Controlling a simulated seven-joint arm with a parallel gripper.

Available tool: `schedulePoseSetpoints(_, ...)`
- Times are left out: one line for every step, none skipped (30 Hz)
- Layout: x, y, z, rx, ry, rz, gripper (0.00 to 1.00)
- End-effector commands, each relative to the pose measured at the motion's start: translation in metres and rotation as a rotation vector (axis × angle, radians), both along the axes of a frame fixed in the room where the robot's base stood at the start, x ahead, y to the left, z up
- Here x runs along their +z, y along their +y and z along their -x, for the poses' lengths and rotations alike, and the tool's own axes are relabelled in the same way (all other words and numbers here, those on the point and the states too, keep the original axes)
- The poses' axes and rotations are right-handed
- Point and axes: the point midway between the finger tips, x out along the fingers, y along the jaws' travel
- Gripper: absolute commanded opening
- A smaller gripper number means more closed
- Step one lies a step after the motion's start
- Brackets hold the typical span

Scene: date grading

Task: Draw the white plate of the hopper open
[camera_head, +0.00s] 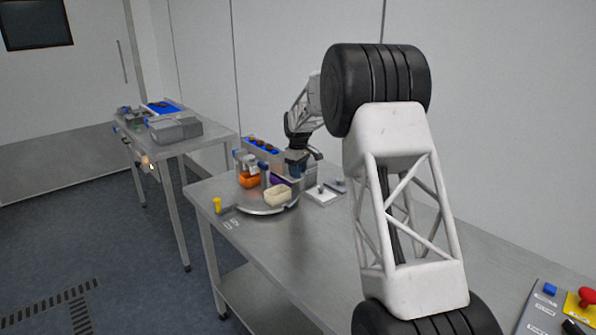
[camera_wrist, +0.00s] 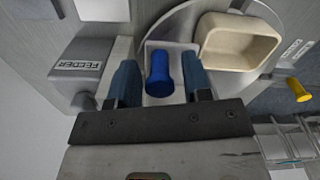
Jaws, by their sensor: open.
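A white plate (camera_wrist: 153,99) shows between my fingers in the wrist view, with a blue knob (camera_wrist: 160,72) standing on it. My gripper (camera_wrist: 158,66) is open, with one blue finger on each side of the knob and a gap on both sides. In the head view my gripper (camera_head: 298,164) is at the far part of the steel table, by the hopper-like grey housing (camera_head: 279,157). The white plate is hard to make out there. Whether the plate is shut or partly drawn cannot be told.
A grey box labelled FEEDER (camera_wrist: 85,68) stands close left of my fingers in the wrist view. A cream tray (camera_wrist: 237,42) sits on the round turntable (camera_wrist: 184,24) to the right. A yellow knob (camera_wrist: 298,90) is farther right. In the head view, an orange bowl (camera_head: 249,180) is close by.

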Motion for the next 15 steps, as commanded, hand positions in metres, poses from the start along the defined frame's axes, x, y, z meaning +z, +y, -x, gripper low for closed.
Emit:
schedulePoseSetpoints(-0.0007,0.0000,0.0000,0.000,0.000,0.000,0.45)
schedulePoseSetpoints(-0.0009,0.0000,0.0000,0.000,0.000,0.000,0.45)
schedulePoseSetpoints(-0.0010,0.0000,0.0000,0.000,0.000,0.000,0.45)
schedulePoseSetpoints(-0.0010,0.0000,-0.0001,0.000,0.000,0.000,0.45)
schedulePoseSetpoints(-0.0010,-0.0001,-0.0001,0.000,0.000,0.000,0.45)
schedulePoseSetpoints(-0.0009,0.0000,-0.0001,0.000,0.000,0.000,0.45)
schedulePoseSetpoints(-0.0010,0.0000,-0.0001,0.000,0.000,0.000,0.45)
schedulePoseSetpoints(-0.0010,0.0000,-0.0001,0.000,0.000,0.000,0.45)
schedulePoseSetpoints(-0.0009,0.0000,-0.0001,0.000,0.000,0.000,0.42)
schedulePoseSetpoints(-0.0009,0.0000,-0.0001,0.000,0.000,0.000,0.37)
schedulePoseSetpoints(-0.0009,0.0000,-0.0001,0.000,0.000,0.000,0.33)
schedulePoseSetpoints(-0.0009,0.0000,-0.0001,0.000,0.000,0.000,0.26)
schedulePoseSetpoints(-0.0009,0.0000,-0.0001,0.000,0.000,0.000,0.22)
schedulePoseSetpoints(-0.0009,0.0000,-0.0001,0.000,0.000,0.000,0.17)
schedulePoseSetpoints(-0.0008,0.0000,-0.0001,0.000,0.000,0.000,0.11)
